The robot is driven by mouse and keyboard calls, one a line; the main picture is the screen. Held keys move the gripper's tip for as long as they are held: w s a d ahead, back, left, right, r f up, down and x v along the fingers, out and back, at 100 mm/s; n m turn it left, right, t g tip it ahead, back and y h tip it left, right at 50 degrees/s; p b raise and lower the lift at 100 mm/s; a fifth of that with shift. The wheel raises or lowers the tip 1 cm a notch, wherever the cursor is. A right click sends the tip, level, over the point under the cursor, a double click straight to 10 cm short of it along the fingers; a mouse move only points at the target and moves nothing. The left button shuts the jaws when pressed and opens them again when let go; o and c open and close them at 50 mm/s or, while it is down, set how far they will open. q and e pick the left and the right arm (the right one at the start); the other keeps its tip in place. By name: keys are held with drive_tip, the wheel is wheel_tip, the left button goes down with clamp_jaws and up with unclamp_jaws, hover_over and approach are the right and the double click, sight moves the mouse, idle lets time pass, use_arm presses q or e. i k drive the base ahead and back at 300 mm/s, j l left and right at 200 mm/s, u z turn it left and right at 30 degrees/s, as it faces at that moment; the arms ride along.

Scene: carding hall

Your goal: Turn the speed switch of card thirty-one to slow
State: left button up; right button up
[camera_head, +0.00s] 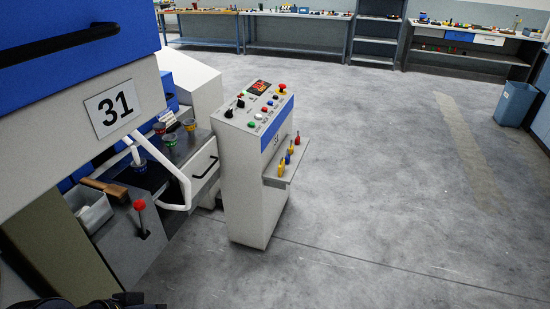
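The card marked with a "31" plate (112,107) stands on the left, with a blue upper cover. Beside it stands a white control pedestal (244,188) with a sloping grey top. Two black knobs (240,103) sit on the left part of that top. Their labels are too small to read, so I cannot tell which is the speed switch or where it points. Dark parts, probably mine, show at the bottom left edge. I see no gripper fingers.
A small shelf (276,179) with coloured-handled tools juts from the pedestal's right side. A white curved handle (186,190) and a red-knobbed lever (140,207) stick out from the card. Workbenches line the back wall. The floor right of the pedestal is clear.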

sight(229, 115)
drive_tip(key=i+u, duration=0.1)
drive_tip(key=u, duration=0.35)
drive_tip(key=i+u, duration=0.1)
drive_tip(key=u, duration=0.4)
drive_tip(key=l+u, duration=0.15)
drive_tip(key=u, duration=0.3)
drive_tip(key=i+l+u, duration=0.2)
drive_tip(key=l, duration=0.15)
drive_tip(key=i+l+u, duration=0.35)
drive_tip(key=l, duration=0.35)
drive_tip(key=i+l+u, duration=0.2)
drive_tip(key=l, duration=0.2)
drive_tip(key=l+u, duration=0.2)
drive_tip(key=l, duration=0.2)
drive_tip(key=i+l, duration=0.1)
drive_tip(key=l, duration=0.7)
drive_tip(key=i+l, duration=0.15)
drive_tip(key=l, duration=0.25)
